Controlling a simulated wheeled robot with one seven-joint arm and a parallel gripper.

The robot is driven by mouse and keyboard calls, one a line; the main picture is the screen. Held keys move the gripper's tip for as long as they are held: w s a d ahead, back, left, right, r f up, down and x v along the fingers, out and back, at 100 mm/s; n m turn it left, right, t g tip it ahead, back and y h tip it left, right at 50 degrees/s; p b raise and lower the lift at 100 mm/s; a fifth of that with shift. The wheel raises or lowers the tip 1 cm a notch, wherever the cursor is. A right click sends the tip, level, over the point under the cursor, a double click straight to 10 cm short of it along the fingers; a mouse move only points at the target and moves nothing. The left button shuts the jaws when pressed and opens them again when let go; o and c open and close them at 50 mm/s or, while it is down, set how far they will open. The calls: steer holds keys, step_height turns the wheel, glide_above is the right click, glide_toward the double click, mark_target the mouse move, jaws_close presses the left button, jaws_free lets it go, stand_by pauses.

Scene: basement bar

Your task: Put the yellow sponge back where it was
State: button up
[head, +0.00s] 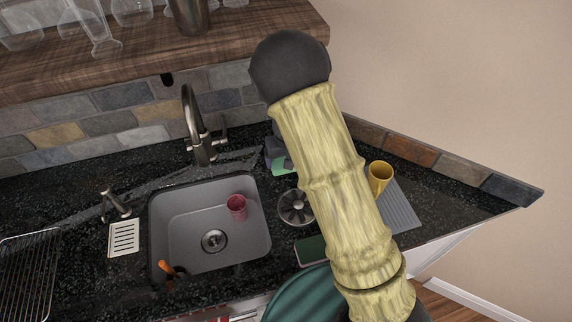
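I cannot make out a yellow sponge in the head view. My arm, with a yellowish, bark-like surface and a dark rounded joint at its top, crosses the middle of the picture and hides part of the counter behind it. My gripper cannot be made out, so I cannot tell whether it holds anything. A small green item (278,167) shows partly at the left edge of my arm, beside a dark grey shape (273,147) that I cannot identify.
A grey sink (190,254) holds a pink cup (236,207) and an orange-handled item (168,268). A yellow cup (380,177) stands right of my arm by a grey ridged mat (400,212). A metal rack (28,270) is at left. A wooden shelf (150,62) with glasses overhangs the counter.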

steer(key=shift+f, duration=1.85)
steer(key=shift+f, duration=0.15)
steer(key=o, duration=0.9)
steer(key=r, duration=0.4)
steer(key=s+r, duration=0.1)
steer(key=r, duration=0.7)
steer(key=shift+s+d+r, duration=0.1)
steer(key=shift+s+d, duration=0.15)
steer(key=shift+s, duration=0.15)
